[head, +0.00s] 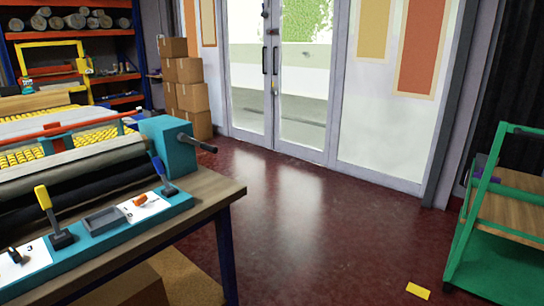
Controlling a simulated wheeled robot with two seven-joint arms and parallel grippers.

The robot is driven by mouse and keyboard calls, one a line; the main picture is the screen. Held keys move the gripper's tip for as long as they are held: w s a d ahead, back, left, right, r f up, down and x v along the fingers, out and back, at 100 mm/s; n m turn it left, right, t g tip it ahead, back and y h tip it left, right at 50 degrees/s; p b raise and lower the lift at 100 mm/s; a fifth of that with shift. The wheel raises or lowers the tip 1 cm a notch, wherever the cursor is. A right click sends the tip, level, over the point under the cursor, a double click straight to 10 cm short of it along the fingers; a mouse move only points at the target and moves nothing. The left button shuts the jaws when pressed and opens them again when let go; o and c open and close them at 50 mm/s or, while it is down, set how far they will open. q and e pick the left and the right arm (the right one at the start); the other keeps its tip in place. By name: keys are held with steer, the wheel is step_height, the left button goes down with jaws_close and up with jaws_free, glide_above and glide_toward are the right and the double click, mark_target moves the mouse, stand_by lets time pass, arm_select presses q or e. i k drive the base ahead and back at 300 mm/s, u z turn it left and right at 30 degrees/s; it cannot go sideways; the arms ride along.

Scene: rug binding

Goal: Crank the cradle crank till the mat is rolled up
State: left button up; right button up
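The cradle stands on a wooden workbench (215,188) at the left of the head view. At its right end is a teal housing (168,140), and a dark crank handle (198,143) sticks out from it to the right. Long dark rollers (75,180) run left from the housing. A yellow-patterned mat (30,157) shows behind them, under a red bar (75,127); part of it is hidden and the picture cuts it off at the left. I cannot tell how much of it is rolled. Neither of my grippers is in view.
A teal strip along the bench front carries a yellow-handled lever (44,200), a blue lever (163,178) and a grey tray (105,218). Cardboard boxes (186,85) stand behind. A green cart (500,220) stands at the right. The red floor (310,220) between is clear except for a yellow marker (417,291).

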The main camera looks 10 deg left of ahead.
mark_target(182, 137)
steer(key=u, duration=0.15)
steer(key=i, duration=0.95)
steer(key=u, duration=0.7)
